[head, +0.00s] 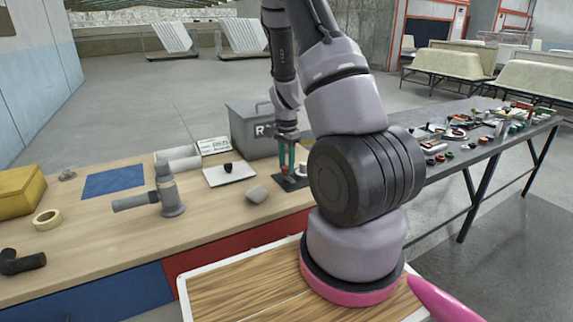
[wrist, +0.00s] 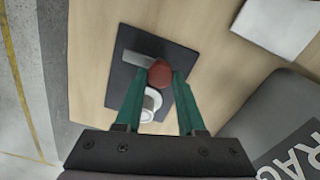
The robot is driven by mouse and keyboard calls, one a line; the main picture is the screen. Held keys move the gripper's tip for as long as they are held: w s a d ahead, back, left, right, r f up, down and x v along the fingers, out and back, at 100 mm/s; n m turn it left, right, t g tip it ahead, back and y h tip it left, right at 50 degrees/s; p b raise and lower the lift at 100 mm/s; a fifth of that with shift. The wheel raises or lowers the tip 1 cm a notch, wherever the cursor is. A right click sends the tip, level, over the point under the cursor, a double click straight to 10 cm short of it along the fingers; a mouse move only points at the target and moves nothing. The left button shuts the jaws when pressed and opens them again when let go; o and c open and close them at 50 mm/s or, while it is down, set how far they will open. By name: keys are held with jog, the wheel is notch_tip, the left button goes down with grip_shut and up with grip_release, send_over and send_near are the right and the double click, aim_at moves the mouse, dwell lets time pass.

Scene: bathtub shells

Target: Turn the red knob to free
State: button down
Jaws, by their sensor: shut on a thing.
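The red knob (wrist: 160,73) sits on a dark square plate (wrist: 122,90) on the wooden bench, seen in the wrist view. My gripper (wrist: 161,75) has its two green fingertips on either side of the knob and is shut on it. A grey bar (wrist: 137,58) lies on the plate beside the knob. A white round piece (wrist: 151,102) stands between the fingers, nearer the palm. In the head view my gripper (head: 287,165) points down at the dark plate (head: 291,184), and the fingers mostly hide the knob. I cannot read any free marking.
A grey box (head: 250,115) marked with letters stands behind the plate. A white plate with a black knob (head: 228,167), a grey stone-like block (head: 256,194) and a grey pipe fitting (head: 168,195) are to the left. A dark table (head: 500,140) with many small parts is right.

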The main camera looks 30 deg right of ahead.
dwell(0.5)
jog(key=c, duration=0.5)
grip_release()
notch_tip(320, 180, up, 11)
dwell(0.4)
notch_tip(320, 180, up, 15)
jog(key=n+t+y, duration=0.2)
jog(key=n+t, duration=0.1)
jog(key=n, duration=0.1)
send_over(286, 167)
jog(key=s+a, duration=0.6)
jog(key=a, duration=0.1)
jog(key=s+a+r+n+t, duration=0.2)
jog(key=s+a+r+n, duration=0.1)
jog(key=s+r, duration=0.2)
jog(key=s+a+r+n+t, duration=0.2)
jog(key=s+r, duration=0.3)
jog(key=s, duration=0.3)
jog(key=shift+s+a+n, duration=0.35)
jog(key=shift+a+n, duration=0.4)
jog(key=shift+n, duration=0.05)
